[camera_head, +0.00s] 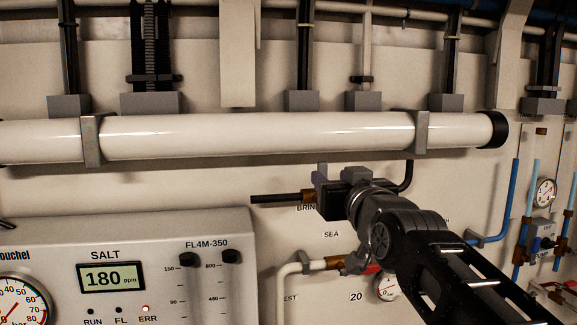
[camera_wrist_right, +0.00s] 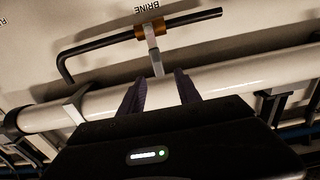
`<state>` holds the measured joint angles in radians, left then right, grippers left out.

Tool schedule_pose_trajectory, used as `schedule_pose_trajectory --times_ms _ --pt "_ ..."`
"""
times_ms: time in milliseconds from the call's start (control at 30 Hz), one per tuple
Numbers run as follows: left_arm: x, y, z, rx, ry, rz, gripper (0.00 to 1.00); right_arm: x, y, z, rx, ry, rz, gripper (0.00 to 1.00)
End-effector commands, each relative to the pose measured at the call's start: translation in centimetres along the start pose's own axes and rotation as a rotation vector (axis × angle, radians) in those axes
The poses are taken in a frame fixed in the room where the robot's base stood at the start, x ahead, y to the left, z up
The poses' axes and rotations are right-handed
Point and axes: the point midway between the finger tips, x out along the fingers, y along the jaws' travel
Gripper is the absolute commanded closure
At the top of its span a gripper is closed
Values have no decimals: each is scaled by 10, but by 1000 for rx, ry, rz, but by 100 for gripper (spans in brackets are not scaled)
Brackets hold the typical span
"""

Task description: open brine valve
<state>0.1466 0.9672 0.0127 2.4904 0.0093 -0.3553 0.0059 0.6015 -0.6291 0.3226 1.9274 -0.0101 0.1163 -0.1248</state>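The brine valve has a brass body (camera_head: 308,196) on a thin black pipe, partly hidden by my right gripper in the head view. In the right wrist view its brass body (camera_wrist_right: 150,32) sits beside the BRINE label, and a pale grey lever (camera_wrist_right: 154,55) extends from it toward my right gripper (camera_wrist_right: 158,78). The two dark fingers are apart, with the lever's end near the gap between their tips. I cannot tell whether they touch it. My right gripper (camera_head: 322,188) is in front of the valve in the head view. My left gripper is not in view.
A thick white pipe (camera_head: 260,136) with grey brackets runs just above the gripper. A control box (camera_head: 180,235) reading SALT 180 ppm stands at lower left. Below are a white pipe (camera_head: 285,275) and a red-handled valve (camera_head: 372,269). Blue pipes (camera_head: 514,200) are at right.

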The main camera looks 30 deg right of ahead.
Motion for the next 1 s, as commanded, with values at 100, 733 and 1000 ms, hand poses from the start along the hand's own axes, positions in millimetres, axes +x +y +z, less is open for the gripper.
schedule_pose_trajectory --times_ms 100,733,1000 --pt "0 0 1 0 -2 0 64 0 0 5 -9 -17 -2 60" --pt "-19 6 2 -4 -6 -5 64 40 0 3 -8 -21 -3 60" --pt "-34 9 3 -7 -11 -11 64 75 -1 5 -8 -18 -3 60"
